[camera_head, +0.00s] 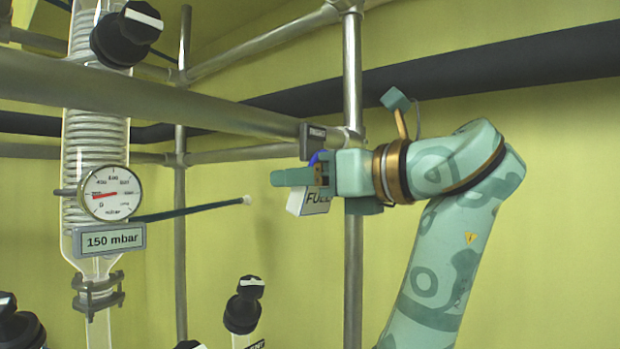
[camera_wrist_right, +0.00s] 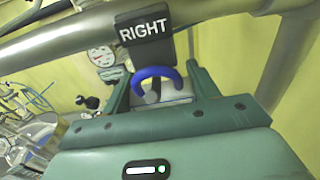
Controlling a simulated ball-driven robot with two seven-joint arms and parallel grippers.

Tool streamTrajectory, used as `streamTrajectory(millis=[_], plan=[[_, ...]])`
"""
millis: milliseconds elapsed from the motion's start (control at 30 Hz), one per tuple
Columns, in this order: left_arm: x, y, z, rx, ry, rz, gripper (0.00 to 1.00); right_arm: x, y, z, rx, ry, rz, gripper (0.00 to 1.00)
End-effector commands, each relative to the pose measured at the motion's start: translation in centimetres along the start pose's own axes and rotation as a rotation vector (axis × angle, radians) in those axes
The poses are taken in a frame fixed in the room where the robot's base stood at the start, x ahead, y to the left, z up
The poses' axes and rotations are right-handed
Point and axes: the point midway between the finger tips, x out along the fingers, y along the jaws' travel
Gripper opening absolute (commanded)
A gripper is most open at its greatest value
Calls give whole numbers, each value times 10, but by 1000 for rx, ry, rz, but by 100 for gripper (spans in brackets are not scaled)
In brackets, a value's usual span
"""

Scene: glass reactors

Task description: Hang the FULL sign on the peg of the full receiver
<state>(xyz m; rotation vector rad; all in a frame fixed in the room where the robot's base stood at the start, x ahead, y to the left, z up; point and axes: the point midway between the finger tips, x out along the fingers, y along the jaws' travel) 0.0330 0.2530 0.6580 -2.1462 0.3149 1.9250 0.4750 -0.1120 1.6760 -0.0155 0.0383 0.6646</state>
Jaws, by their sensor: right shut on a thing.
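The white FULL sign (camera_head: 310,203) hangs below the fingers of my right gripper (camera_head: 300,177), which is shut on it. The sign's blue hook shows just above the fingers (camera_head: 318,158). In the right wrist view the blue hook (camera_wrist_right: 155,73) arches between my right fingers (camera_wrist_right: 160,90), just below a dark RIGHT plate (camera_wrist_right: 145,28). I cannot make out a peg at the hook. I cannot tell which receiver is full. My left gripper is not in view.
Metal frame bars (camera_head: 353,80) stand close behind and above my right gripper. A coiled glass column with a gauge (camera_head: 110,193) and a 150 mbar plate (camera_head: 110,239) is at left. A thin dark rod (camera_head: 190,212) with a pale tip points toward the gripper. Black-capped glassware (camera_head: 243,308) is below.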

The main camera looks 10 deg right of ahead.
Motion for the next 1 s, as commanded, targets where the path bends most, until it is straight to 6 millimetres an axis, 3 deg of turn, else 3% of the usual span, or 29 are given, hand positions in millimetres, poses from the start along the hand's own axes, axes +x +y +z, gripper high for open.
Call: streamTrajectory(millis=[267, 300, 367, 567, 600, 1000], plan=[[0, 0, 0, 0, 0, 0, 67, 0, 0, 0, 0, 0, 0, 37], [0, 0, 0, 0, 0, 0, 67, 0, 0, 0, 0, 0, 0, 71], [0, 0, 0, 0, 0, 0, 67, 0, 0, 0, 0, 0, 0, 85], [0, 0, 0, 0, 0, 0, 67, 0, 0, 0, 0, 0, 0, 85], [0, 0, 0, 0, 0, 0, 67, 0, 0, 0, 0, 0, 0, 76], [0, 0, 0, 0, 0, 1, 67, 0, 0, 0, 0, 0, 0, 76]])
